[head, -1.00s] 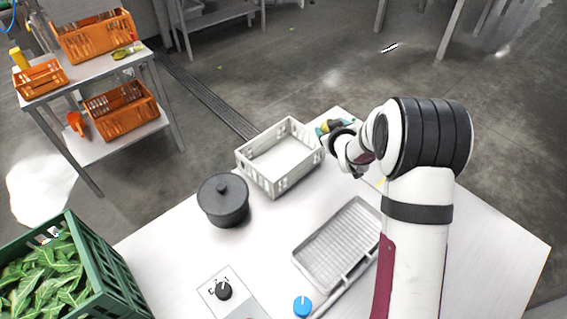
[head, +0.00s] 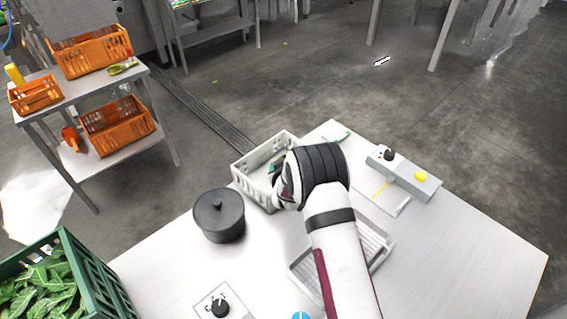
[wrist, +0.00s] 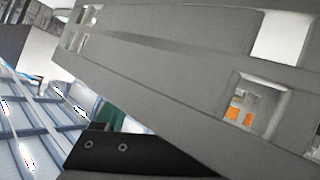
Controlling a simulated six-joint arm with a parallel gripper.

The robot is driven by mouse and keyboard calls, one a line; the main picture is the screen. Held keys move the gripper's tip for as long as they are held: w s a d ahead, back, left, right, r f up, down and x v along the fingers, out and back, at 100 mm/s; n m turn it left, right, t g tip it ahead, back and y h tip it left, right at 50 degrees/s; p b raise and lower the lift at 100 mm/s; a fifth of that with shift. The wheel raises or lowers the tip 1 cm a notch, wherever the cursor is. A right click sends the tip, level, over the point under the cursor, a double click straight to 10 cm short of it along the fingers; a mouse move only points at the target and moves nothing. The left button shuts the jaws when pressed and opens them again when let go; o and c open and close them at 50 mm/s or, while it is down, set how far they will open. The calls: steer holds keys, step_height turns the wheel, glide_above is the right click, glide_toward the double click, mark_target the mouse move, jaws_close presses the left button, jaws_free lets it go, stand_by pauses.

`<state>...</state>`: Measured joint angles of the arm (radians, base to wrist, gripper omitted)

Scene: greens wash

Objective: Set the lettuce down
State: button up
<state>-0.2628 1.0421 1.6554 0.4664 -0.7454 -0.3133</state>
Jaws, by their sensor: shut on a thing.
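My gripper (head: 277,170) reaches into the white crate (head: 243,178) from its right side, in the head view. My wrist hides most of the jaws. A small dark green patch shows at the jaws, inside the crate's walls; I take it for the lettuce (head: 273,162), though little of it shows. In the wrist view a grey slotted crate wall (wrist: 170,80) fills much of the picture, very close. A black gripper part (wrist: 120,150) shows at the bottom, with a bit of dark green beside it. I cannot tell whether the lettuce touches the crate floor.
A dark lidded pot (head: 218,215) stands left of the crate. A wire-grid tray (head: 377,245) lies under my arm. A control box (head: 405,172) with a yellow button is at the right. A green crate of leaves (head: 85,270) is at the lower left. The table's right side is clear.

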steer(key=o, duration=1.4)
steer(key=v, duration=1.2)
steer(key=s+d+r+m+g, duration=0.2)
steer(key=s+r+m+g, duration=0.1)
steer(key=s, duration=0.9)
steer(key=s+d+r+m+g, duration=0.3)
steer(key=s+r+m+g, duration=0.1)
steer(key=s, duration=0.8)
steer(key=s+d+r+m+g+y, duration=0.1)
steer(key=s+d+r+m+g, duration=0.2)
steer(key=s, duration=1)
step_height(320, 180, up, 2)
steer(key=g, duration=0.2)
steer(key=shift+d+r+m+g, duration=0.2)
steer(key=shift+m+g, duration=0.1)
steer(key=shift+m, duration=0.1)
